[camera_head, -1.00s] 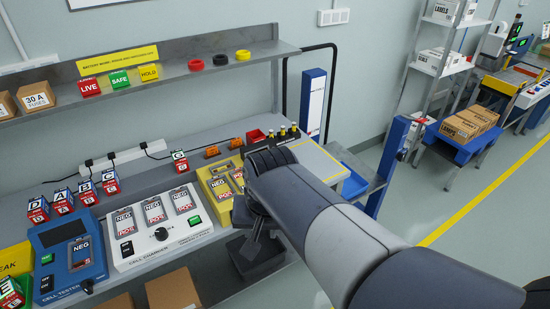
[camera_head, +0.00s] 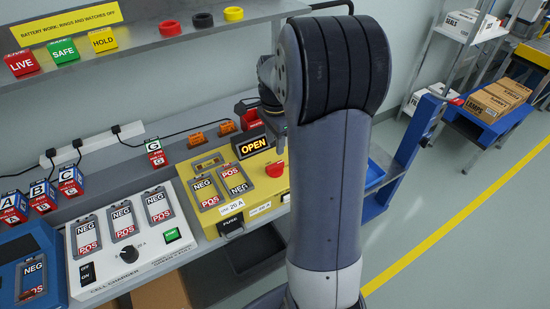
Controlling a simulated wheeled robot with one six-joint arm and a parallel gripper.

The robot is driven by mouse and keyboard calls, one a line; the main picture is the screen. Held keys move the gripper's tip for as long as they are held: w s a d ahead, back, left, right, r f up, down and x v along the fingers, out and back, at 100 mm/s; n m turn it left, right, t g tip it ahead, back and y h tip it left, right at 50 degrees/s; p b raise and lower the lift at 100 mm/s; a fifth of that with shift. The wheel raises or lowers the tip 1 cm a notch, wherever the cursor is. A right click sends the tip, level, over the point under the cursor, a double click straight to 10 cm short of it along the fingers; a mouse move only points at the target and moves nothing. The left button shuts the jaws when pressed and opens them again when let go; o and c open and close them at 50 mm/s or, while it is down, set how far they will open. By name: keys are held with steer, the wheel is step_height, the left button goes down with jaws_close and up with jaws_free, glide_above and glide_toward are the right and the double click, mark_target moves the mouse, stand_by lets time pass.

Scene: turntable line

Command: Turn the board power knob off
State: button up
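The yellow board (camera_head: 265,204) lies on the bench in the middle of the head view, holding cells marked NEG and POS. A lit sign (camera_head: 253,147) reading OPEN stands at its back. A red knob (camera_head: 274,169) sits at the board's right; I take it as the board power knob, but its label cannot be read. My gripper (camera_head: 277,132) is above and behind this knob, apart from it in the picture. My own arm hides most of the gripper, so its fingers' opening does not show.
The white cell charger (camera_head: 151,263) with a black knob lies left of the board, and the blue cell tester (camera_head: 58,272) is at far left. A shelf (camera_head: 150,47) with coloured blocks and rings hangs above. A blue post stands right of my arm.

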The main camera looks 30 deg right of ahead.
mark_target(275, 165)
step_height(275, 165, down, 9)
steer(key=shift+f+p, duration=0.1)
steer(key=shift+p, duration=0.25)
steer(key=shift+c, duration=0.3)
jaws_close()
